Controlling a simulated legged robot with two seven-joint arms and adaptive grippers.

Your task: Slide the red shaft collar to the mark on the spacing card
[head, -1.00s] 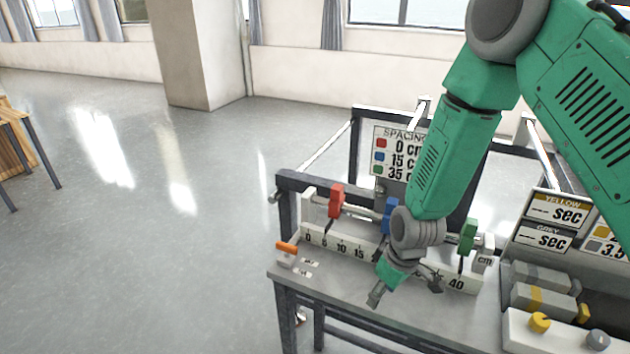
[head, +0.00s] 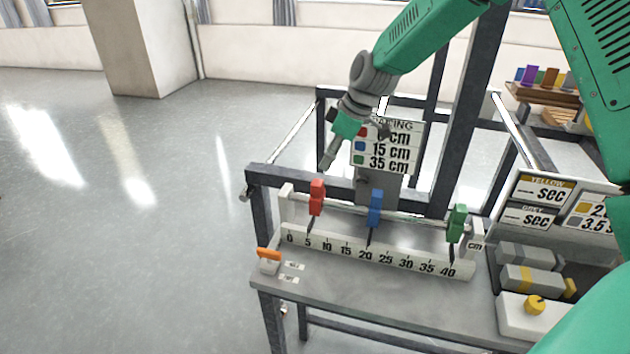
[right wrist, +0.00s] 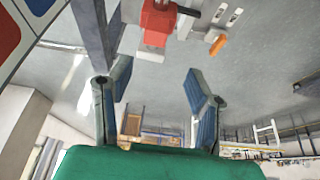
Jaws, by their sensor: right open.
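The red shaft collar (head: 316,197) sits on the rail at the left, its pointer near 5 on the ruler (head: 350,252). The blue collar (head: 375,207) points near 20 and the green collar (head: 456,222) near 40. The spacing card (head: 407,158) lists red 0 cm, blue 15 cm and green 35 cm; my right gripper covers its upper left. My right gripper (head: 352,146) is open and empty, above the rail. In the right wrist view, the red collar (right wrist: 157,22) lies beyond the open fingers (right wrist: 156,82), apart from them. My left gripper is not in view.
An orange-topped block (head: 269,260) stands at the bench's left end. Grey cylinders (head: 531,277), a yellow knob (head: 534,304) and a timing board (head: 543,205) are at the right. Dark frame posts (head: 468,110) rise behind the rail. The floor at left is clear.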

